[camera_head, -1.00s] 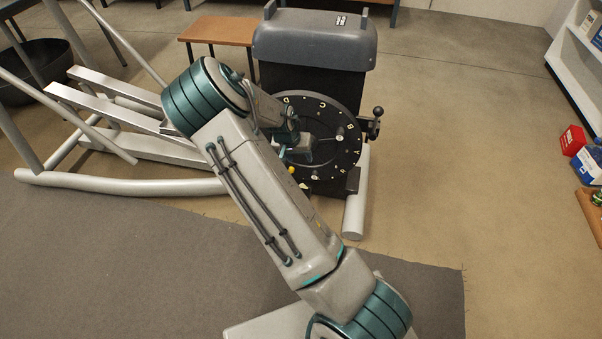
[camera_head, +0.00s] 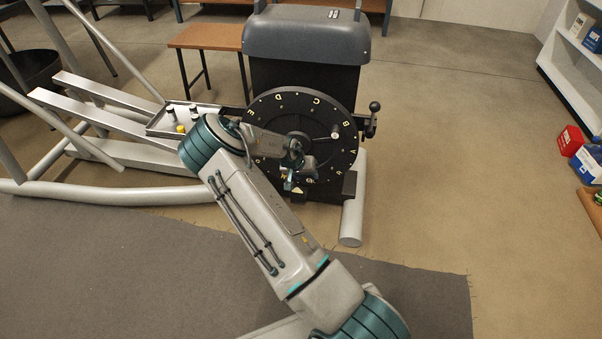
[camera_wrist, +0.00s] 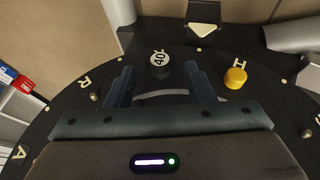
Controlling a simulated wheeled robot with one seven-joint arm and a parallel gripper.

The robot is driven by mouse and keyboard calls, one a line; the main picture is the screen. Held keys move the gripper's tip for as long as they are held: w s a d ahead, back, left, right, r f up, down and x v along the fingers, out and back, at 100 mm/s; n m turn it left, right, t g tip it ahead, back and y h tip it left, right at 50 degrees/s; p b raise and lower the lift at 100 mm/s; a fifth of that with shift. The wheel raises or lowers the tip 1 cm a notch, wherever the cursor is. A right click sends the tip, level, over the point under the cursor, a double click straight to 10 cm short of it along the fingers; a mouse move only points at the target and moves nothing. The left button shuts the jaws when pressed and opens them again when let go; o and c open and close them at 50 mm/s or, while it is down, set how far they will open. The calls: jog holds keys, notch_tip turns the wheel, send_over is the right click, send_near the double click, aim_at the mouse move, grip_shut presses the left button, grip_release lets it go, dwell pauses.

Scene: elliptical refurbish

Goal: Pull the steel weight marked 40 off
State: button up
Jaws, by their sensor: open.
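The steel weight marked 40 (camera_wrist: 160,59) is a small round piece with a pale top and dark side. It sits on the black lettered wheel (camera_head: 345,112), near the rim. In the wrist view, my gripper (camera_wrist: 159,70) is open, with one finger on each side of the weight's near end. I cannot tell whether the fingers touch it. In the head view, my gripper (camera_head: 292,183) is in front of the wheel's lower left part, and I cannot make out the weight there. A yellow weight (camera_wrist: 235,77) sits to the right, by the letter H.
A tray (camera_head: 157,122) with small pieces, one yellow, lies left of the wheel on the silver frame. A black knobbed lever (camera_head: 374,117) sticks out at the wheel's right. A shelf unit (camera_head: 570,75) and boxes stand far right. Floor right of the machine is clear.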

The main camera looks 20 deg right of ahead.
aim_at(310, 178)
jog(key=shift+b+x, duration=0.3)
jog(key=shift+x, duration=1.05)
jog(key=c, duration=1.1)
grip_shut()
